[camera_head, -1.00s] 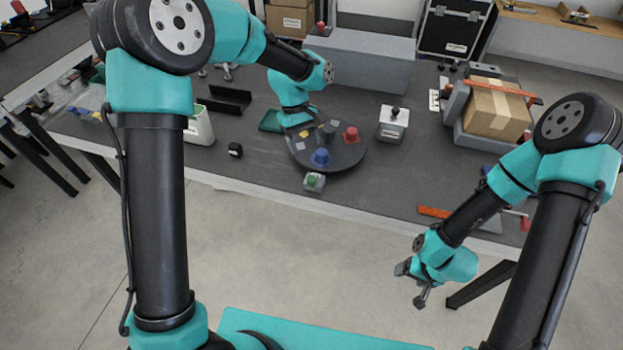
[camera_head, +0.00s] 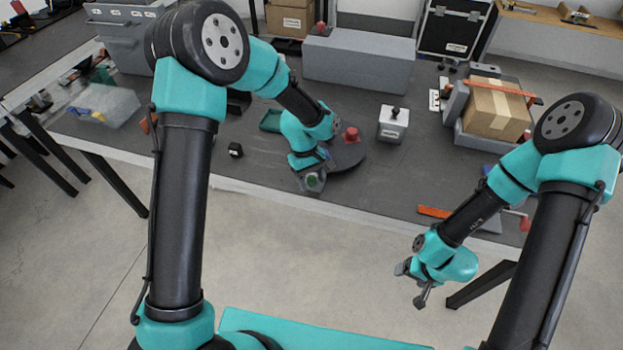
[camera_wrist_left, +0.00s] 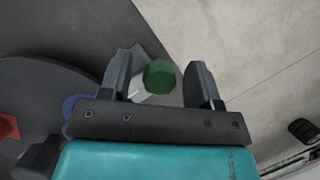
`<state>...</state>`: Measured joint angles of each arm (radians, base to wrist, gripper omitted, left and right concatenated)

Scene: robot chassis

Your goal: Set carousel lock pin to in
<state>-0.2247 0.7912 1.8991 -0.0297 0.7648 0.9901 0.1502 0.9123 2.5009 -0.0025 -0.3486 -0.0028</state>
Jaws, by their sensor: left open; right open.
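The carousel (camera_head: 352,158) is a dark round turntable on the bench, partly hidden by my left arm; its edge also shows in the left wrist view (camera_wrist_left: 40,80). At its front edge is a small grey block with a green knob (camera_wrist_left: 160,77), which looks like the lock pin. My left gripper (camera_wrist_left: 163,72) is open, with its fingers on either side of the green knob. Contact cannot be told. In the head view my left gripper (camera_head: 312,182) covers most of the block. My right gripper (camera_head: 412,286) is open and empty, off the bench's front edge.
A red knob (camera_head: 351,135) stands on the carousel. A white box with a black knob (camera_head: 393,123) stands to its right. A cardboard box (camera_head: 496,108) sits in a grey holder further right. A small black block (camera_head: 235,150) lies left of the carousel.

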